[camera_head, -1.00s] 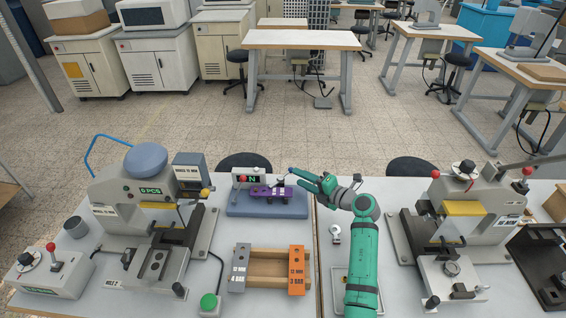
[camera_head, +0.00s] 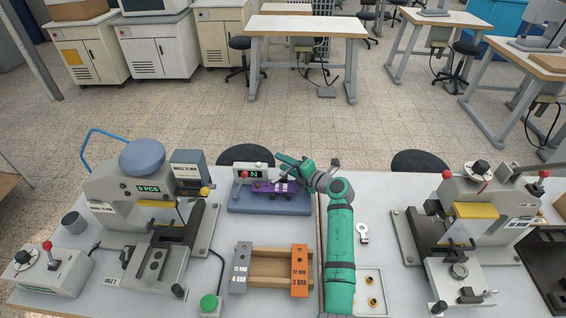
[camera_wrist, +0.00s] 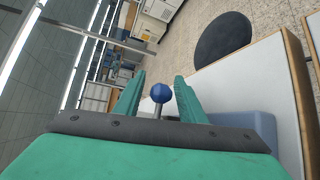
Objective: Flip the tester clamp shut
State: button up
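The tester (camera_head: 270,206) is a blue-grey base with an "N" display (camera_head: 255,175) and a purple piece on it, at the back middle of the table. The clamp's handle has a blue ball knob (camera_wrist: 161,93) on a metal stem, which stands between my fingers in the wrist view. My gripper (camera_wrist: 160,90) is open, with a visible gap on each side of the knob. In the head view my gripper (camera_head: 288,163) is at the tester's right end and hides much of the clamp there.
A stamping press (camera_head: 145,200) stands left and another (camera_head: 470,215) right. A wooden holder (camera_head: 271,252) with grey and orange blocks lies in front of the tester. A tray (camera_head: 372,306) with small brass parts and a metal key-shaped part (camera_head: 363,232) lie right of my arm.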

grip_shut()
jog(key=shift+a+n+g+y, duration=0.1)
jog(key=shift+n+g+y, duration=0.2)
jog(key=shift+a+n+g+y, duration=0.3)
jog(key=shift+n+g+y, duration=0.2)
jog(key=shift+n+g, duration=0.2)
jog(key=shift+a+n+g+y, duration=0.25)
jog(key=shift+n+g+y, duration=0.25)
jog(key=shift+n+g, duration=0.15)
jog(key=shift+s+a+n+g+y, duration=0.1)
jog(key=shift+a+n+g+y, duration=0.25)
jog(key=shift+n+g, duration=0.45)
jog(key=shift+s+a+r+n+g+y, duration=0.1)
jog(key=shift+a+n+g+y, duration=0.25)
jog(key=shift+g, duration=0.4)
jog(key=shift+s+n+g+y, duration=0.1)
jog(key=shift+n+g, duration=0.3)
jog(key=shift+g, duration=0.3)
grip_release()
